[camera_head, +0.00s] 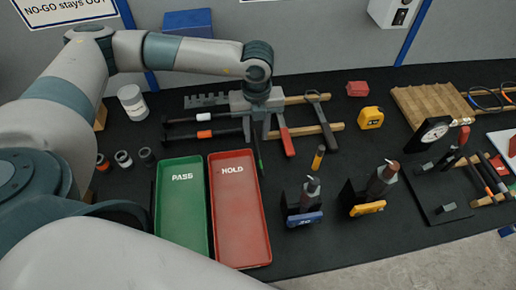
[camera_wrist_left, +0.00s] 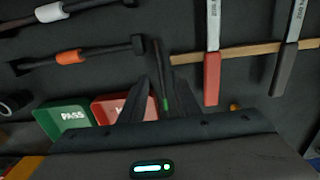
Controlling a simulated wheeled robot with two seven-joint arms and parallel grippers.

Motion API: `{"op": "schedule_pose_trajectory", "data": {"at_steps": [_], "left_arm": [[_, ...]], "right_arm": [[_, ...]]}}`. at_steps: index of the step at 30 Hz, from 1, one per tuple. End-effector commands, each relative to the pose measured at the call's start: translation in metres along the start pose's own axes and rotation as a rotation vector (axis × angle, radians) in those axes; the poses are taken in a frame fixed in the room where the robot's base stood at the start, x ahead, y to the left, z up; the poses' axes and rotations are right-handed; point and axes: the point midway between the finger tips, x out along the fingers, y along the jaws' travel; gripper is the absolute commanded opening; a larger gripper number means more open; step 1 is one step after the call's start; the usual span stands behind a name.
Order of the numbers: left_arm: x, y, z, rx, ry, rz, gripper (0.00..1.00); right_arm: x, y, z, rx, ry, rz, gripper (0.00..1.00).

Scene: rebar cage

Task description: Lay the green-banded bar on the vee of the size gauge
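The green-banded bar (camera_head: 258,158) is a thin dark bar beside the upper right edge of the red HOLD tray. In the left wrist view, the bar (camera_wrist_left: 164,98) appears between the two dark fingers of my left gripper (camera_wrist_left: 163,92), with gaps on both sides. My left gripper (camera_head: 257,100) points down near the grey comb-like rack; its fingers are hard to see in the head view. A round dial gauge (camera_head: 430,134) on a black base plate (camera_head: 430,190) at the right looks like the size gauge. Its vee is too small to tell. My right gripper is not visible.
The green PASS tray (camera_head: 181,230) and red HOLD tray (camera_head: 240,230) lie at front centre. White- and orange-banded bars (camera_head: 205,134) lie left of my gripper. A red-handled tool (camera_head: 286,140) lies right of it.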

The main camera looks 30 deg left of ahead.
Motion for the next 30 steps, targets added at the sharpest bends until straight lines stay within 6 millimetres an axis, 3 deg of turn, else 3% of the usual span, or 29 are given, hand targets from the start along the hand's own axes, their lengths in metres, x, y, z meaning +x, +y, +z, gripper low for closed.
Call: {"op": "schedule_pose_trajectory", "data": {"at_steps": [2, 9, 23, 27, 30], "left_arm": [[0.005, 0.000, -0.001, 0.000, 0.001, 0.003, 0.29], [0.029, -0.001, 0.000, 0.000, -0.001, 0.000, 0.29], [0.030, -0.001, 0.000, 0.000, -0.001, 0.000, 0.29], [0.030, -0.001, 0.000, 0.000, -0.001, 0.000, 0.01], [0.030, -0.001, 0.000, 0.000, -0.001, 0.000, 0.00]], "right_arm": [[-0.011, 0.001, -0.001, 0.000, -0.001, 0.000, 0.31], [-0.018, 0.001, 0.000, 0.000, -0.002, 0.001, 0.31], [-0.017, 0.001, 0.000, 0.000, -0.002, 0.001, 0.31], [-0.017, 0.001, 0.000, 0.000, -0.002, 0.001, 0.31], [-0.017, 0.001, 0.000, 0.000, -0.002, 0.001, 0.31]]}}
